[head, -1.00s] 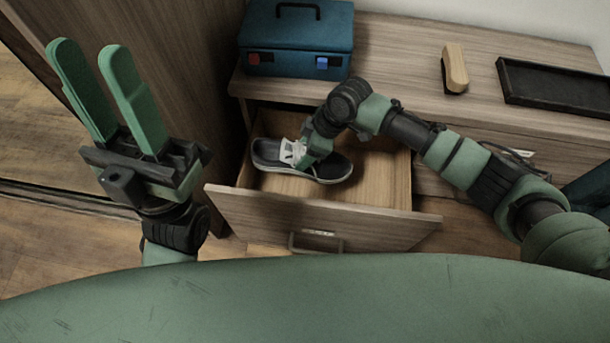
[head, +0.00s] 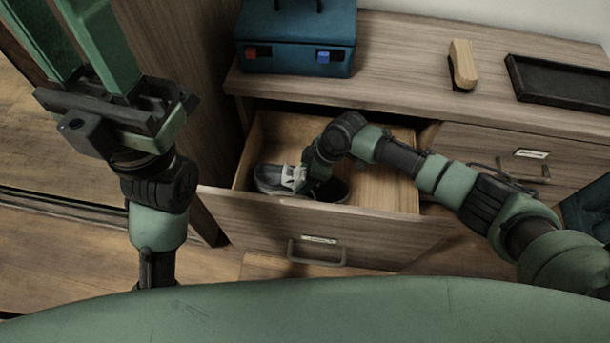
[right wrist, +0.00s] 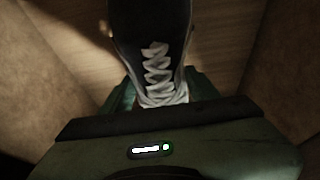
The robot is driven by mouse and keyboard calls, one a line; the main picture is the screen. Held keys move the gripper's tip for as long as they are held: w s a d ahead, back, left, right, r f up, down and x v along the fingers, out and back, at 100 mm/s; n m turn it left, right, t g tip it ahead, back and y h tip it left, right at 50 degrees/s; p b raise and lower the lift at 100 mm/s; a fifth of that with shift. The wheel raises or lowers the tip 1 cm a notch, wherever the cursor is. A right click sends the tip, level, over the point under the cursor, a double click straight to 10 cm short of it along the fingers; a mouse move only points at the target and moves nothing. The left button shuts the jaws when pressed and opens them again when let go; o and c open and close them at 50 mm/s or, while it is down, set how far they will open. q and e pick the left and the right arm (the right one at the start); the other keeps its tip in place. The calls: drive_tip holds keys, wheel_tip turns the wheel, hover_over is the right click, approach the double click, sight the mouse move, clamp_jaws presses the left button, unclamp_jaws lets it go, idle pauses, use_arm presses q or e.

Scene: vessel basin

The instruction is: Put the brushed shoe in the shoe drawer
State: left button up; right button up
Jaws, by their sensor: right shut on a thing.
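The dark shoe (head: 270,178) with white laces is low inside the open drawer (head: 385,190), its lower part hidden by the drawer front. My right gripper (head: 305,182) reaches down into the drawer and is shut on the shoe. In the right wrist view the shoe (right wrist: 150,30) lies between the fingers, with the wooden drawer floor (right wrist: 215,45) behind it; I cannot tell whether the sole touches the floor. My left gripper (head: 85,45) is raised at the upper left, with its fingers apart and nothing between them; their tips are cut off.
On the cabinet top (head: 400,70) stand a blue box (head: 295,40), a wood-backed brush (head: 463,65) and a black tray (head: 560,82). A shut drawer (head: 490,150) with a label is right of the open one. A tall wooden panel (head: 175,90) stands left.

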drive_tip(key=o, duration=1.8)
drive_tip(key=shift+f, duration=0.1)
drive_tip(key=shift+c, duration=0.2)
